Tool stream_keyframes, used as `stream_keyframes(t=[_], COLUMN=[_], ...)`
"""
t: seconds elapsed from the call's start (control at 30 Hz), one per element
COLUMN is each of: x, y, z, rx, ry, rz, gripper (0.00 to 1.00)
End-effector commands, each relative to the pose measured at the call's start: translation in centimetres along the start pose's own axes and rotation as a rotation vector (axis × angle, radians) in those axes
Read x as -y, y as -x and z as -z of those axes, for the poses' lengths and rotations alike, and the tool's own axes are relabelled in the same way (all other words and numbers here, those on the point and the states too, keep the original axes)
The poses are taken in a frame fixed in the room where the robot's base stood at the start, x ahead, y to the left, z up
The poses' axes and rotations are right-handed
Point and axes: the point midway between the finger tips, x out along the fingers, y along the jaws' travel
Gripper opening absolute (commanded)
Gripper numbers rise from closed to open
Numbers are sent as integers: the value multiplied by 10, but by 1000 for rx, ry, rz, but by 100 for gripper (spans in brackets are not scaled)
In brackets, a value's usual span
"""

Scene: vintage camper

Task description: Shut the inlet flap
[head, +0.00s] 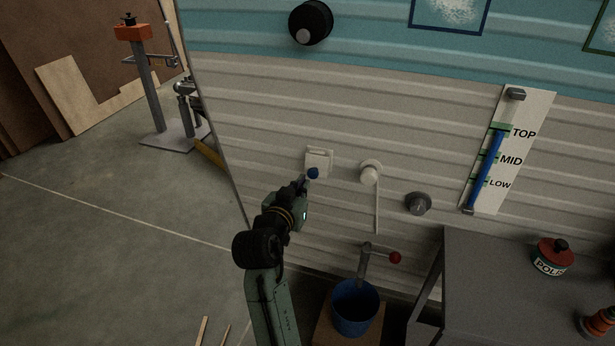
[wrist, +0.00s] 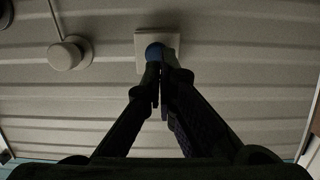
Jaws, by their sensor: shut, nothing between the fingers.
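The inlet (head: 319,158) is a small whitish square fitting on the ribbed camper wall, with a round blue part (head: 313,173) at its lower edge. In the wrist view the square plate (wrist: 173,39) shows behind the blue part (wrist: 154,51). I cannot tell the flap's exact angle. My gripper (head: 302,182) is shut and empty, its fingertips right at the blue part. In the wrist view the closed fingertips (wrist: 163,75) overlap the blue part's edge; I cannot tell whether they touch it. The fingers hide part of the fitting.
A round white cap (head: 370,173) with a hanging cord is right of the inlet, then a dark round knob (head: 418,203). Below are a red-knobbed lever (head: 395,257), a blue bucket (head: 356,307) and a grey bench (head: 500,295). Open floor (head: 110,230) lies left.

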Motion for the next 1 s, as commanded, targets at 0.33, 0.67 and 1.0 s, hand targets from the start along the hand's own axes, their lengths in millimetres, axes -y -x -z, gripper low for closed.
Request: stream_keyframes(t=[0.33, 0.67, 1.0], x=[0, 0, 1], y=[-36, -37, -45], z=[1, 0, -16], rx=[-1, -1, -98], ry=[0, 0, -2], rz=[-1, 0, 1], gripper=[0, 0, 0])
